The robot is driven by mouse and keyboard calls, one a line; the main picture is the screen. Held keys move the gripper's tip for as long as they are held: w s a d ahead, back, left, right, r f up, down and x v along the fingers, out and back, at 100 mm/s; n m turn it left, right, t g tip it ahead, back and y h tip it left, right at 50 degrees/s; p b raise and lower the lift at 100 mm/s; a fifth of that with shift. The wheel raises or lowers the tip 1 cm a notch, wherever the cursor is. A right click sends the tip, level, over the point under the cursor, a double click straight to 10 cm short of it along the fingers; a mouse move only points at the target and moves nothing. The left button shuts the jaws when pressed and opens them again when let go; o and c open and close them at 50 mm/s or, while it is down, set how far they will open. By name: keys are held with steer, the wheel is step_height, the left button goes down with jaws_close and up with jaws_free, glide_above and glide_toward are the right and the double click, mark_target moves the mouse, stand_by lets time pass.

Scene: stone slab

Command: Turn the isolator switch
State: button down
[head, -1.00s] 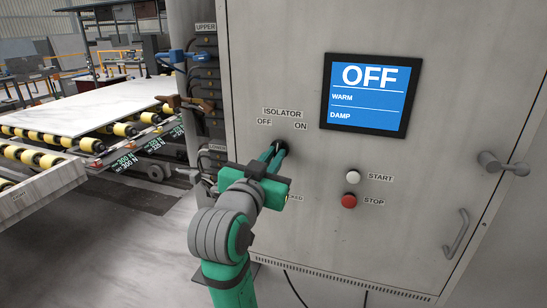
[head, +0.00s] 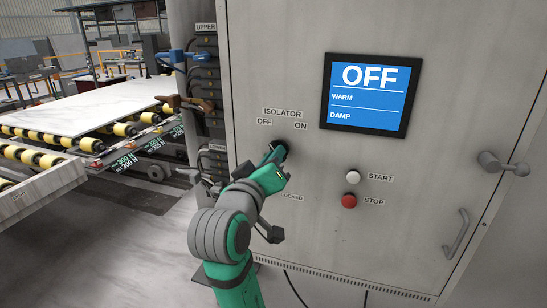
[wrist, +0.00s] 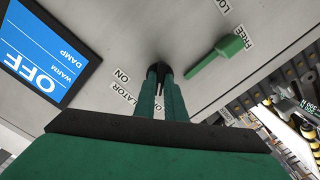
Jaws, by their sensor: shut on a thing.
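The isolator switch (head: 281,147) is a small dark knob on the grey cabinet door, below the ISOLATOR, OFF and ON labels. My gripper (head: 274,157) is shut on it, and the fingers hide most of it. In the wrist view the two green fingers (wrist: 161,92) close around the dark knob (wrist: 158,68) at the panel. The knob's pointing direction is hidden. The blue display (head: 370,93) reads OFF, WARM and DAMP.
A green lever (wrist: 220,58) stands beside the knob in the wrist view, by a FREE label. To the right are a START button (head: 353,177), a red STOP button (head: 349,201) and door handles (head: 456,234). Slab rollers (head: 45,158) lie left.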

steer(key=shift+n, duration=0.3)
stand_by(0.4)
steer(key=c, duration=1.8)
jaws_free()
steer(key=v, duration=1)
steer(key=shift+s+a, duration=0.1)
steer(key=shift+s, duration=0.25)
